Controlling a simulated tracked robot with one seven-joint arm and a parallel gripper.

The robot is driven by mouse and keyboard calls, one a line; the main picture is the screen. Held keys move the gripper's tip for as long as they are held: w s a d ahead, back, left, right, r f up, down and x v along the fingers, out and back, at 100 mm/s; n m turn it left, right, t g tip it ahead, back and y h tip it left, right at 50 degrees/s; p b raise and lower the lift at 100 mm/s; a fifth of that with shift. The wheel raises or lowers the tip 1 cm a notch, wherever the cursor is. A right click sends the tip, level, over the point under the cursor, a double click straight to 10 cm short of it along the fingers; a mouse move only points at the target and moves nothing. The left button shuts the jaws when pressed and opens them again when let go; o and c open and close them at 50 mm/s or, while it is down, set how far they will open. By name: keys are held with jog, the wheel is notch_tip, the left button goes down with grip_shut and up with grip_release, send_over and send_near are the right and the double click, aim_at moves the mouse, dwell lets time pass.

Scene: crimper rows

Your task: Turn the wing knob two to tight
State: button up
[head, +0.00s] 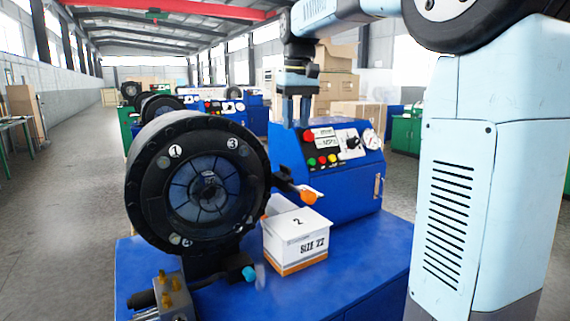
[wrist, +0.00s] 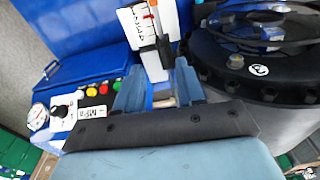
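A black crimper head (head: 262,165) with a thick ring and a dark round centre stands on a blue bench. White labels 1 (head: 175,151) and 3 (head: 233,171) show on its face, with small round grey fittings near them. A pale label (head: 175,240) at lower left is too small to read. I cannot make out which fitting is wing knob two. My gripper (head: 295,122) points down behind and right of the ring, above the blue control box. In the wrist view its two fingers (wrist: 150,100) are apart and empty, with the ring to their right.
A white SIZE 22 carton (head: 296,248) marked 2 stands right of the ring, near an orange-tipped lever (head: 307,197). A blue control box (head: 340,190) stands behind. A teal-tipped handle (head: 248,273) and brass fittings (head: 172,290) are in front.

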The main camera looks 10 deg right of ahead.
jog(key=g, duration=0.1)
send_over(285, 166)
jog(key=shift+n, duration=0.3)
jog(key=f, duration=1.3)
jog(key=shift+w+f, duration=0.2)
grip_shut()
